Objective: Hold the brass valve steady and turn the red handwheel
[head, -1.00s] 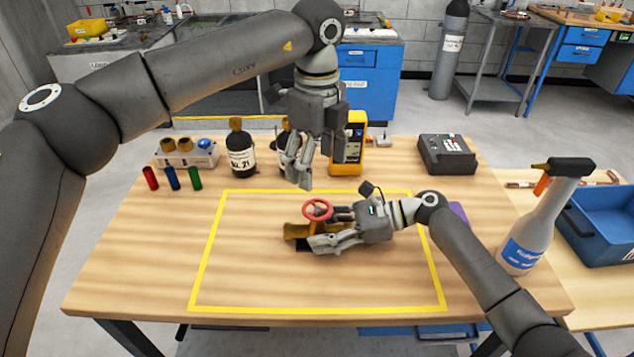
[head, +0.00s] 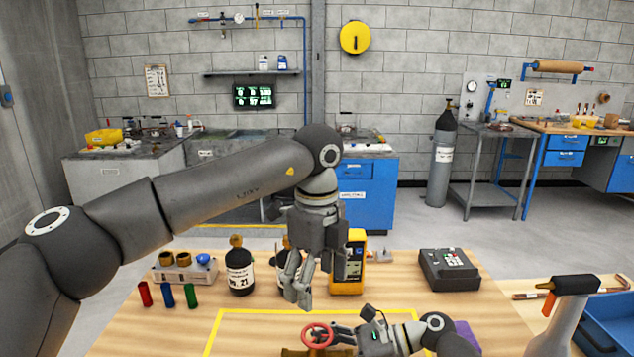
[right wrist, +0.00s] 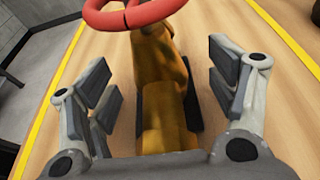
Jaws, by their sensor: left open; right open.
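The red handwheel (head: 318,336) sits on top of the brass valve (head: 296,353) at the bottom edge of the head view, where most of the valve is cut off. In the right wrist view the brass valve (right wrist: 165,95) runs between the fingers of my right gripper (right wrist: 165,95), with the red handwheel (right wrist: 135,10) at the top. The right fingers are open, one on each side of the valve, with gaps visible. My left gripper (head: 298,290) hangs open and empty, pointing down, above and behind the handwheel.
Dark bottles (head: 240,268), a yellow meter (head: 348,265) and a grey box (head: 449,270) stand at the back of the table. Coloured vials (head: 168,296) stand at left. A spray bottle (head: 566,320) and a blue bin (head: 612,325) are at right. Yellow tape (head: 222,325) marks the work area.

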